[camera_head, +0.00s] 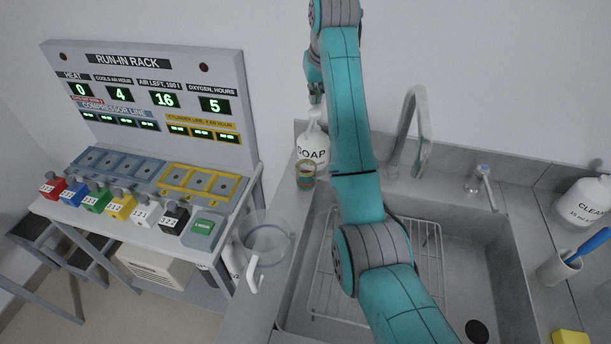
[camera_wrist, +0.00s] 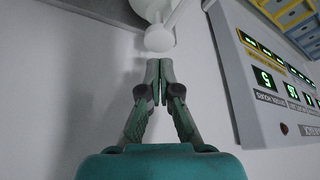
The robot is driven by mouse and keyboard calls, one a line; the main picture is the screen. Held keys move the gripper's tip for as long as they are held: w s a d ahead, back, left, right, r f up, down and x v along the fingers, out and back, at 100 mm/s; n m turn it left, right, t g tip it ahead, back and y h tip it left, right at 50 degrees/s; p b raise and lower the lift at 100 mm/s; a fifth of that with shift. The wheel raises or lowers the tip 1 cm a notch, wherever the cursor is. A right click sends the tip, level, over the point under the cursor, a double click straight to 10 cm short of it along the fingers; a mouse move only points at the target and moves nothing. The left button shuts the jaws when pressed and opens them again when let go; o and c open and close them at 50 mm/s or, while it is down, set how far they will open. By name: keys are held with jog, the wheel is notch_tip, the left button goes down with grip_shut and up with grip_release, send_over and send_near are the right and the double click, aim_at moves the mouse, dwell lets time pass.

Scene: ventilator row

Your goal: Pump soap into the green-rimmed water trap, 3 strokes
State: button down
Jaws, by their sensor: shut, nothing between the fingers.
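The white soap pump bottle (camera_head: 312,150) stands at the back of the counter, left of the sink. A small clear cup with a greenish rim (camera_head: 305,175), which looks like the water trap, stands just in front of it. My gripper (camera_head: 316,98) points down directly above the bottle's pump top. In the wrist view my gripper (camera_wrist: 160,66) has its fingertips together with nothing between them. The white pump head (camera_wrist: 159,38) shows just beyond the tips; whether they touch it I cannot tell. The cup is not visible in the wrist view.
A sink with a wire rack (camera_head: 430,262) and tap (camera_head: 418,130) lies to the right. A clear jug (camera_head: 265,238) stands left on the counter. The run-in rack (camera_head: 150,100) with coloured blocks is further left. A cleaner bottle (camera_head: 588,203) stands at the right.

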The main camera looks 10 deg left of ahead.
notch_tip(320, 180, up, 5)
jog(key=shift+r, duration=0.2)
dwell(0.4)
dwell(0.3)
